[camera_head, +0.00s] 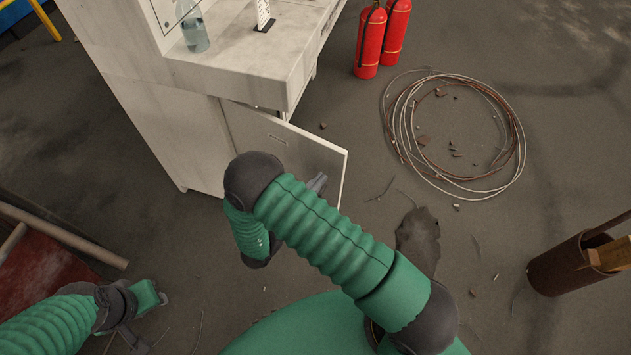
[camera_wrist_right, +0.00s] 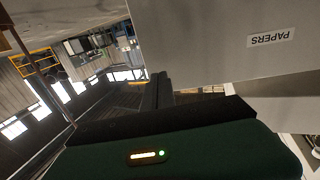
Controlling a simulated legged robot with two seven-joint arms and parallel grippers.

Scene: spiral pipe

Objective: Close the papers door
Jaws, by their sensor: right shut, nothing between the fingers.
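The papers door (camera_head: 292,142) stands open, swung out from the white cabinet (camera_head: 160,120). In the right wrist view the grey door panel (camera_wrist_right: 210,45) fills the upper right and bears a PAPERS label (camera_wrist_right: 271,38).
Two red fire extinguishers (camera_head: 383,38) stand right of the cabinet. A coil of cable (camera_head: 455,190) lies on the floor with debris. A rusty pipe-like bin (camera_head: 562,265) is at the right. A clear bottle (camera_head: 195,35) stands on the cabinet top.

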